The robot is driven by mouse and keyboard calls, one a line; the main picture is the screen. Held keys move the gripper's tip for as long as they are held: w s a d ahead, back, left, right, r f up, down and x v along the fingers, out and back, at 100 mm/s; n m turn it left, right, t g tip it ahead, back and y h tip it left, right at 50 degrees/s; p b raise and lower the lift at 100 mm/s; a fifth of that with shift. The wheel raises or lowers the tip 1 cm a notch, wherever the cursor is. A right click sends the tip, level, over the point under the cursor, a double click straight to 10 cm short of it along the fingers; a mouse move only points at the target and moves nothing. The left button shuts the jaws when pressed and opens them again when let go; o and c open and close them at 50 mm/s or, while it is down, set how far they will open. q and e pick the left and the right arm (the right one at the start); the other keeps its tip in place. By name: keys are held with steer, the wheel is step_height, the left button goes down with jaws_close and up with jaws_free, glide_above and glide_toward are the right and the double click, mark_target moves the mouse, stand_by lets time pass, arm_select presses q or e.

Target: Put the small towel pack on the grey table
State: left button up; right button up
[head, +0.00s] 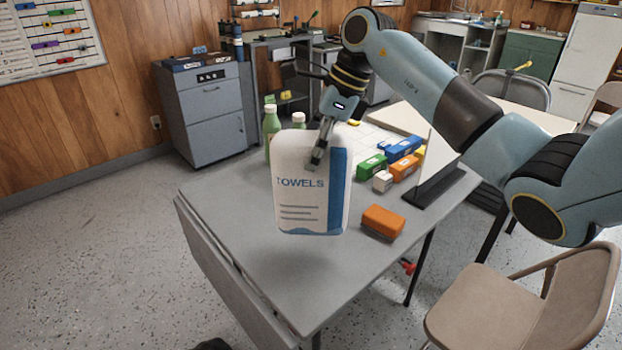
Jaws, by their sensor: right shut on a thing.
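The small towel pack (313,205), white with a blue side band and the word TOWELS, is upright over the near half of the grey table (285,280). My right gripper (318,157) comes down from above and is shut on the upper part of the pack. I cannot tell clearly whether the pack's bottom edge touches the table top. The pack hides part of the table behind it. My left gripper is not in view.
Green bottles (271,128) stand behind the pack. An orange box (382,222) lies just to its right. Several coloured boxes (402,147) and a dark-based upright panel (436,186) are farther right. The table's front is clear. A folding chair (500,310) stands at the right.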

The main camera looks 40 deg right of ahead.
mark_target(330, 144)
steer(key=shift+s+a+f+p, duration=0.3)
steer(key=shift+a+f, duration=0.25)
steer(key=shift+f, duration=0.5)
steer(key=shift+s+a+f+p, duration=0.15)
steer(key=shift+s+a+f, duration=0.35)
steer(key=shift+f, duration=0.6)
steer(key=shift+s+a+f+p, duration=0.3)
steer(key=shift+a+f, duration=0.3)
steer(key=shift+f, duration=0.45)
steer(key=o, duration=1.7)
steer(key=shift+c, duration=0.2)
steer(key=b+v, duration=0.1)
steer(key=v, duration=1.1)
steer(key=shift+b, duration=0.3)
